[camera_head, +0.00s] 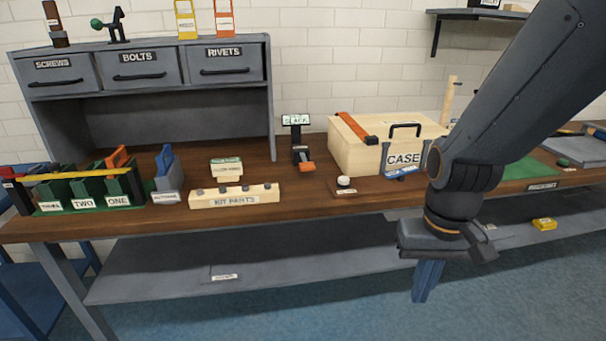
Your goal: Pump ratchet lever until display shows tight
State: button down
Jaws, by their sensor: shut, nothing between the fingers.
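The ratchet (299,153) is a small dark device on the workbench, left of the wooden case. Its orange lever (306,168) points down toward the bench front. A small display (296,120) stands above it and appears to read "SLACK". An orange strap (357,128) lies over the left part of the case (365,154). My gripper (427,284) hangs in front of the bench edge, right of the ratchet and well apart from it, fingers pointing down. It is shut and empty.
A wooden "KIT PARTS" block (236,201) lies left of the ratchet. A white-topped button (343,182) sits between the ratchet and the case front. Green bins (118,192) stand at the far left. The bench in front of the lever is bare.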

aim_at(304, 165)
jog(key=u, duration=1)
jog(key=i, duration=0.5)
jog(key=z, duration=0.05)
